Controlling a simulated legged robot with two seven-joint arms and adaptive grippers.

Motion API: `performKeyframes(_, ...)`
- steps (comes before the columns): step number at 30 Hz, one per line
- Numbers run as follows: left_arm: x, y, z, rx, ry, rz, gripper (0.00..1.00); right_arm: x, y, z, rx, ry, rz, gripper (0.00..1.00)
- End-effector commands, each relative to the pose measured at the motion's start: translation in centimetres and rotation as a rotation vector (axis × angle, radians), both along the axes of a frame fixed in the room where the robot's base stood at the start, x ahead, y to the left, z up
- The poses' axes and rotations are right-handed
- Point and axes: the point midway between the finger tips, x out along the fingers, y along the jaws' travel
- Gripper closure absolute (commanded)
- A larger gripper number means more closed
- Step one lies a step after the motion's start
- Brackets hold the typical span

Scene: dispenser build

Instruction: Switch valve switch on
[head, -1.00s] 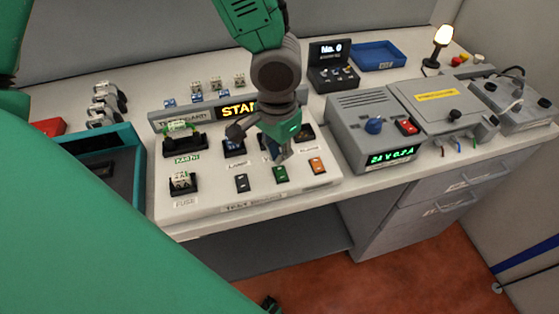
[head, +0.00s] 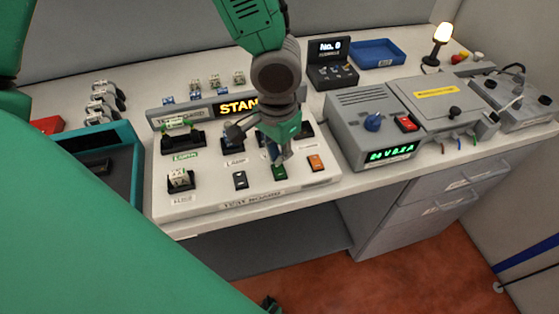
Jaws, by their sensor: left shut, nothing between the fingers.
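The white test board (head: 205,202) lies on the bench. Its lower row has a black switch (head: 240,180), a green switch (head: 279,173) and an orange switch (head: 316,163). The label above the green switch is hidden by my gripper, so I cannot read whether it is the valve switch. My left gripper (head: 286,158) is shut and empty, pointing down just above and behind the green switch. I cannot tell whether its tips touch the switch. It covers part of the upper row of modules. My right gripper is not in view.
The lit display (head: 237,108) at the board's back is partly covered by my arm; "STAN" shows. A grey power supply (head: 375,125) stands right of the board, a teal tray (head: 132,133) left. A lit lamp (head: 442,35) and blue tray (head: 377,52) stand behind.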

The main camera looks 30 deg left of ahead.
Motion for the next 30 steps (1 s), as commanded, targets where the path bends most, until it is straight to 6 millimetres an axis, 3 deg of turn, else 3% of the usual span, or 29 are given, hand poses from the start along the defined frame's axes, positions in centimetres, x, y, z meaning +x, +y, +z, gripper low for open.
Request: performKeyframes(30, 0.0, 0.1, -1.6, -0.001, -0.001, 0.000, 1.00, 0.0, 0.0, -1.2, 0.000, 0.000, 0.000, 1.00)
